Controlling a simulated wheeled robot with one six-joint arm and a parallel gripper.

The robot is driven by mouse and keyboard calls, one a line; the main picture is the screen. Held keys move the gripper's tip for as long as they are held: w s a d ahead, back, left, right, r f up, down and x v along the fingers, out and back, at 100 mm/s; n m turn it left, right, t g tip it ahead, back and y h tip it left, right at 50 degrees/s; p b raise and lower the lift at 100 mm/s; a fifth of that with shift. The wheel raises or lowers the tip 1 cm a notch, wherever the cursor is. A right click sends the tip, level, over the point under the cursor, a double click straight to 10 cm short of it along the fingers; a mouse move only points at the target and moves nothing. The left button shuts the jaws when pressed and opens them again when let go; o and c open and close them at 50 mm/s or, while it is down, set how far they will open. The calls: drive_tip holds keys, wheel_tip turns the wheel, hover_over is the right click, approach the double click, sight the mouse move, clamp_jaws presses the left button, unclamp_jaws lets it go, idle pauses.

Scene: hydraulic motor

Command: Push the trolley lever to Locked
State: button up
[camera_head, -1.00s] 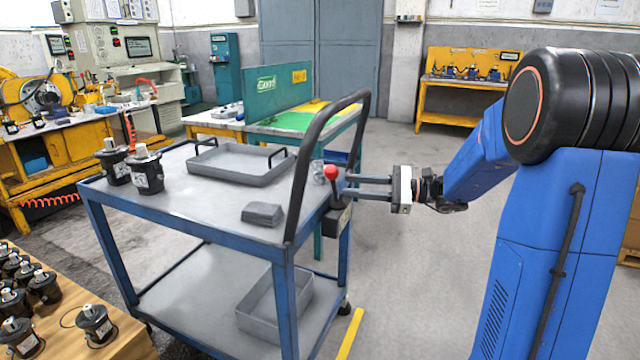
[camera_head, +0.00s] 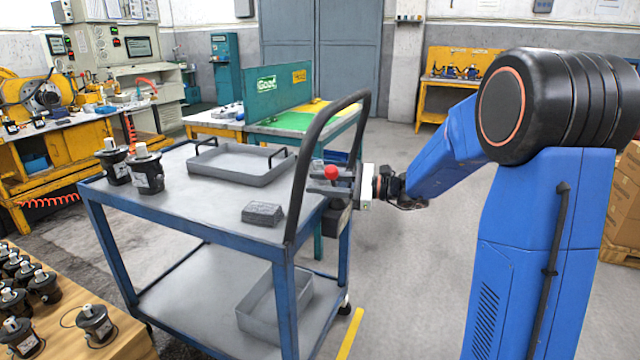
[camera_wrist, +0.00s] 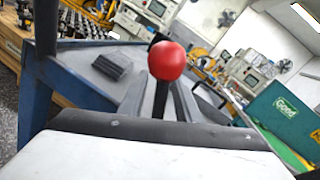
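The blue trolley (camera_head: 215,237) has a grey top. At its right edge, by the black handle, stands the lever with a red ball knob (camera_head: 331,173). The red knob also shows in the wrist view (camera_wrist: 167,61), above a dark upright stem (camera_wrist: 160,100). My gripper (camera_head: 330,182) reaches in from the right at the lever. Its two grey fingers are apart, one on each side of the stem in the wrist view. I cannot tell whether either finger touches the stem.
On the trolley top are a grey tray (camera_head: 241,166), two black motors (camera_head: 146,173) and a grey block (camera_head: 262,213). The curved black handle (camera_head: 303,170) rises close to my fingers. Open floor (camera_head: 405,270) lies right of the trolley.

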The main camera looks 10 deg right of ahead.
clamp_jaws()
drive_tip(key=m, duration=0.1)
drive_tip(key=w+d+m, duration=0.1)
drive_tip(key=w+d+r+m, duration=0.1)
drive_tip(key=m, duration=0.1)
drive_tip(key=shift+w+y, duration=0.25)
drive_tip(key=shift+y, duration=0.15)
drive_tip(key=m, duration=0.1)
drive_tip(key=w+d+m+t, duration=0.1)
drive_tip(key=m, duration=0.1)
drive_tip(key=shift+w+r, duration=0.1)
drive_tip(key=shift+w, duration=0.2)
drive_tip(key=shift+w+d+f+m+t, duration=0.2)
drive_tip(key=shift+w+d+m, duration=0.3)
drive_tip(key=shift+m, duration=0.45)
drive_tip(key=shift+w+d+f+m+t, duration=0.1)
drive_tip(key=shift+w+d+m+t, duration=0.2)
drive_tip(key=shift+w+m, duration=0.5)
drive_tip(key=shift+s+m, duration=0.2)
drive_tip(key=shift+m, duration=0.05)
unclamp_jaws()
